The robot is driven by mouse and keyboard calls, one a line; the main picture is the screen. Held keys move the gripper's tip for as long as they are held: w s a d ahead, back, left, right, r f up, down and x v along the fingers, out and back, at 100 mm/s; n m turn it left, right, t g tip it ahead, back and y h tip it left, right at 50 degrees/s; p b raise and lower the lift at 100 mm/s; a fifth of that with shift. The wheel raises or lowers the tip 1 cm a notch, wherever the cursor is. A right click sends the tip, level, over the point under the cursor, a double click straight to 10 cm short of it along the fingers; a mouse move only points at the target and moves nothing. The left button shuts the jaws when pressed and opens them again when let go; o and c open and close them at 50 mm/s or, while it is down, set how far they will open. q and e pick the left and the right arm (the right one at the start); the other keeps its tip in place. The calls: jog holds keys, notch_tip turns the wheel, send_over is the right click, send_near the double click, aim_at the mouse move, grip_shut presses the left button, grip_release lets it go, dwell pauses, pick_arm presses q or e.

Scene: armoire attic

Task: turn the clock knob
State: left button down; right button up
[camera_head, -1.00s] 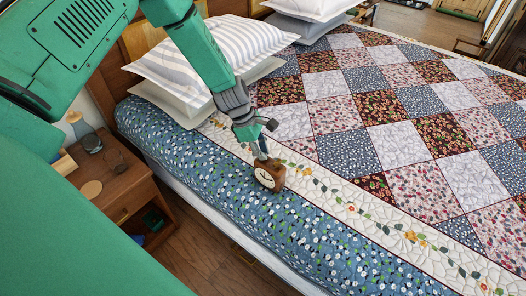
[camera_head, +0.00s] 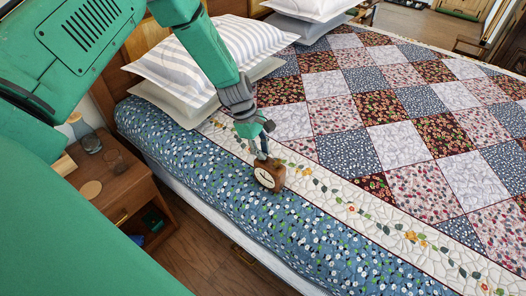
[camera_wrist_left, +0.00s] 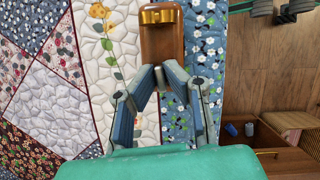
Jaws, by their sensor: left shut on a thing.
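The clock (camera_head: 269,177) is a small brown wooden block with a white face, on the pale quilt border near the bed's edge. In the left wrist view its wooden body (camera_wrist_left: 161,42) has a gold metal piece (camera_wrist_left: 160,16) at the far end. My left gripper (camera_head: 261,156) reaches down to the clock from above. In the left wrist view its fingertips (camera_wrist_left: 160,77) are close together at the clock's near end. They are shut on the clock's knob, which the fingers hide. My right gripper is not in view.
The bed's patchwork quilt (camera_head: 390,140) spreads clear to the right. Striped pillows (camera_head: 205,55) lie behind my left arm. A wooden nightstand (camera_head: 122,190) with glassware stands left of the bed, with open floor between.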

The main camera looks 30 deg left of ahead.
pick_arm(q)
jog(key=shift+m+g, duration=0.3)
jog(key=shift+m, duration=0.6)
dwell(0.9)
jog(key=c, duration=1.7)
grip_release()
jog(key=shift+f, duration=0.1)
jog(key=shift+a, duration=0.1)
jog(key=v, duration=1.2)
jog(key=shift+w, duration=0.1)
